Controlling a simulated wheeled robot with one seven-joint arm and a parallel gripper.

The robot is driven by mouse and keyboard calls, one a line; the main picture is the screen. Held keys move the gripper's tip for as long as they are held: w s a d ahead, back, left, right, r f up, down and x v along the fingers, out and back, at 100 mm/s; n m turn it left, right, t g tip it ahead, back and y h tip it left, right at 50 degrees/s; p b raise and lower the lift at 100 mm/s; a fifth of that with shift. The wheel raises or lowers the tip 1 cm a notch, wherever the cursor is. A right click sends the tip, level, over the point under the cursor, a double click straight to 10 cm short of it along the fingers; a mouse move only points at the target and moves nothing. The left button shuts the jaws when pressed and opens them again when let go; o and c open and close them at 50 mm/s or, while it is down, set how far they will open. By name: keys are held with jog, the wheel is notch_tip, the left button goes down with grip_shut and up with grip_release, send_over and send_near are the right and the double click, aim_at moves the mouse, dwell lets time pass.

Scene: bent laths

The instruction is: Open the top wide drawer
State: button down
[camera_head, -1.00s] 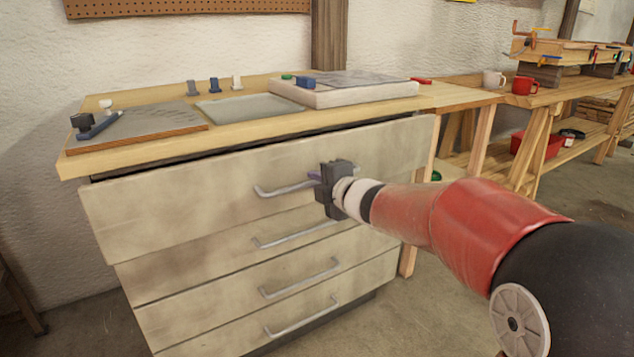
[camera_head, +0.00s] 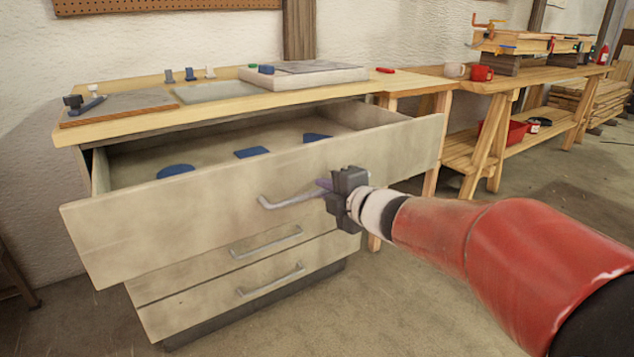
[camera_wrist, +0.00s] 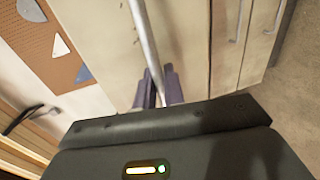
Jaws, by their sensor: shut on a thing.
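The top wide drawer (camera_head: 200,222) of the bench cabinet is pulled well out in the head view, and its inside shows. Several blue pieces lie in it, one of them a blue piece (camera_head: 252,152) near the middle. Its grey bar handle (camera_head: 280,204) crosses the drawer front. My gripper (camera_head: 326,187) is shut on the right part of this handle. In the wrist view the handle bar (camera_wrist: 144,40) runs down between the purple fingers of my gripper (camera_wrist: 160,88). The part of the handle behind the gripper is hidden.
Lower drawers with their own handles, such as the lower handle (camera_head: 266,243), are closed beneath. The wooden worktop (camera_head: 130,125) carries boards and small items. A side bench (camera_head: 510,85) with mugs stands to the right. The floor in front is clear.

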jog(key=shift+s+d, duration=0.4)
jog(key=shift+s, duration=0.2)
jog(key=shift+f, duration=0.1)
jog(key=c, duration=1.7)
grip_release()
jog(key=p+v, duration=0.1)
jog(key=v, duration=0.6)
jog(key=shift+s+d, duration=0.25)
jog(key=shift+s, duration=0.05)
